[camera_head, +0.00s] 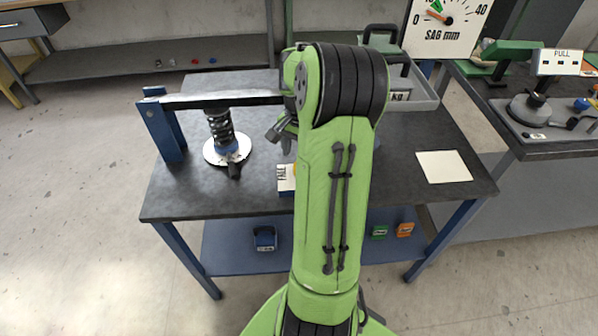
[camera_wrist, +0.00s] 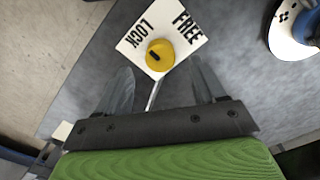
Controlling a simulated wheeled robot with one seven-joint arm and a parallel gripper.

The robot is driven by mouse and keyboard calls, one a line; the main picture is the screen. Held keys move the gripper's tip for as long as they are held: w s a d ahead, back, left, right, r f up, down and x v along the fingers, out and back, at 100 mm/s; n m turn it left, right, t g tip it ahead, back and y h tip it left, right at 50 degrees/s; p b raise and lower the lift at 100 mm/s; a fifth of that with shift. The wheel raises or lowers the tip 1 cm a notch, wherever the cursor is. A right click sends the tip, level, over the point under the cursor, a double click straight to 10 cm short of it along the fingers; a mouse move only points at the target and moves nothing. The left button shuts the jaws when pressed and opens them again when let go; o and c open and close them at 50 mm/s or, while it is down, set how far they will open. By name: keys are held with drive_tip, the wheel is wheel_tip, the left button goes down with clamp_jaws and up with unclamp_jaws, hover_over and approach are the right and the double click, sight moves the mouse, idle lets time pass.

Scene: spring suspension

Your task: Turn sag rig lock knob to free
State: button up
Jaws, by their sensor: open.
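The lock knob (camera_wrist: 163,48) is a round yellow cap with a short dark mark left of its middle. It sits on a white plate (camera_wrist: 185,46) marked LOCK at left and FREE at right in the wrist view. I cannot tell for certain which word the mark points to. My gripper (camera_wrist: 162,66) is open, its two fingers apart to either side below the knob, with nothing seen between them but a thin metal strip (camera_wrist: 153,97). I see no touch on the knob. In the head view the plate (camera_head: 286,180) shows beside my arm, which hides most of the knob.
The spring (camera_head: 220,128) stands on a round white base (camera_head: 212,152) left of the plate, under a lever bar (camera_head: 215,100) on a blue post (camera_head: 163,127). A grey tray (camera_head: 424,98) and SAG gauge (camera_head: 446,36) are behind. The table's right side holds only a blank card (camera_head: 443,167).

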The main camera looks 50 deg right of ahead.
wheel_tip(320, 180, down, 6)
drive_tip(key=shift+r+b, duration=0.1)
drive_tip(key=shift+b, duration=0.65)
drive_tip(key=shift+r, duration=0.1)
drive_tip(key=c, duration=1)
